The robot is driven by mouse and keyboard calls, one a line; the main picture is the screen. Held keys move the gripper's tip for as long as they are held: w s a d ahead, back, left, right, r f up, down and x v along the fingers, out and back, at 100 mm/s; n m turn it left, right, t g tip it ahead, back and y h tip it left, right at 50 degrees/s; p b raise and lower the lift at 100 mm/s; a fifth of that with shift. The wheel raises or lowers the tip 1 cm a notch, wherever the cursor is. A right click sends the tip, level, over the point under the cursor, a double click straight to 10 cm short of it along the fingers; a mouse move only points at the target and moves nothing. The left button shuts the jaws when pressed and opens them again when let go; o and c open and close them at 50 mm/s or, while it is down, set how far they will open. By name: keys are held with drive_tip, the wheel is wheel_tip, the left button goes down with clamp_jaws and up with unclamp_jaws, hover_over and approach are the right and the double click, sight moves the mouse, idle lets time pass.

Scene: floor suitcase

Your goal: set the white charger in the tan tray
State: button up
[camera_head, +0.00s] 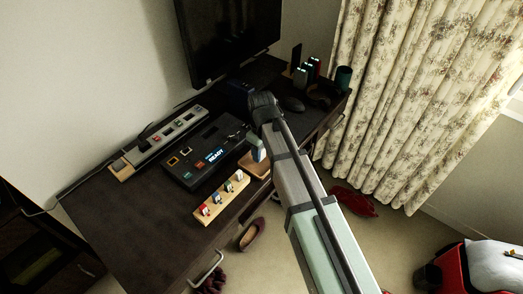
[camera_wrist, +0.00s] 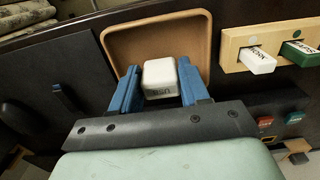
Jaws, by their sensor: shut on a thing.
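The white charger (camera_wrist: 161,73) sits between the two blue fingers of my gripper (camera_wrist: 158,82) in the wrist view. The fingers are shut on its sides. The tan tray (camera_wrist: 120,40) lies behind and around the charger in that view, with its raised rim and bare floor showing. I cannot tell whether the charger touches the tray floor. In the head view my gripper (camera_head: 258,150) is over the tan tray (camera_head: 254,168), and my arm hides part of the tray. The charger is not clearly visible there.
A wooden rack (camera_head: 221,199) with several coloured plugs stands beside the tray. A black console (camera_head: 205,155) reading READY and a long power strip (camera_head: 160,142) are farther left on the dark desk (camera_head: 120,215). A mouse (camera_head: 292,103) and monitor (camera_head: 225,35) are toward the back.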

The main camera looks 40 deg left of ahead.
sight(262, 150)
drive_tip(key=shift+f, duration=0.15)
drive_tip(key=o, duration=1.1)
wheel_tip(262, 150, up, 12)
drive_tip(key=shift+r, duration=0.2)
